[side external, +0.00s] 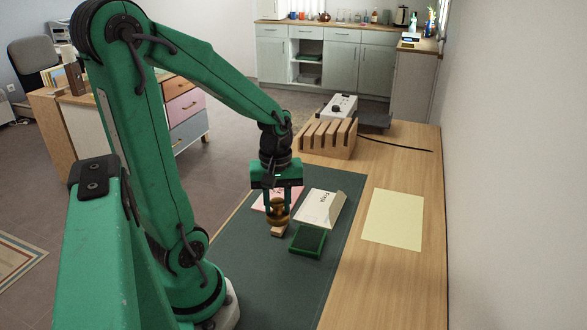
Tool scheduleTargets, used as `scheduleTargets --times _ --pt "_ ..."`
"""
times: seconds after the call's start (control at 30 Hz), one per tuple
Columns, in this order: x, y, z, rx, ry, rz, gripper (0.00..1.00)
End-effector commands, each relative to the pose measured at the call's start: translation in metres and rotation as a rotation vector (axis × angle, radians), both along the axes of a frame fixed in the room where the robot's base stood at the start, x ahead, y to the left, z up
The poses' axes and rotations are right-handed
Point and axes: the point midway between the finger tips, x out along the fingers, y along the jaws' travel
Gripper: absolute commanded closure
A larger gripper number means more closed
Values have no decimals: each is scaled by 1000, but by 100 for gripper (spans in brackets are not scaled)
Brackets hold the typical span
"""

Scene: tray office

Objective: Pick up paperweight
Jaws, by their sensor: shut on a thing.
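My gripper (277,213) points straight down over the dark green mat (270,280). It is shut on the paperweight (278,212), a rounded brass-coloured piece between the fingers. A light wooden block (278,231) shows directly beneath it. I cannot tell whether the paperweight touches this block. The fingers hide part of the paperweight's sides.
A dark green open box or pad (307,240) lies to the right, with a white folded card (320,207) behind it. A pink sheet (262,203) lies behind the gripper. A wooden slotted rack (328,138) stands farther back. A yellow sheet (393,220) lies right.

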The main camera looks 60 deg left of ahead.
Motion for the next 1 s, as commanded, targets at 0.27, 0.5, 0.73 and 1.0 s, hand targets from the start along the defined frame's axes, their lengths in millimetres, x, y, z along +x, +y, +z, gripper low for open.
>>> scheduleTargets --times 0.27,0.5,0.73,1.0 --pt "4 -11 8 0 -2 -1 100" --pt "4 -12 8 0 -2 0 100" --pt "4 -12 8 0 -2 0 100" --pt "6 -10 9 0 -2 0 100"
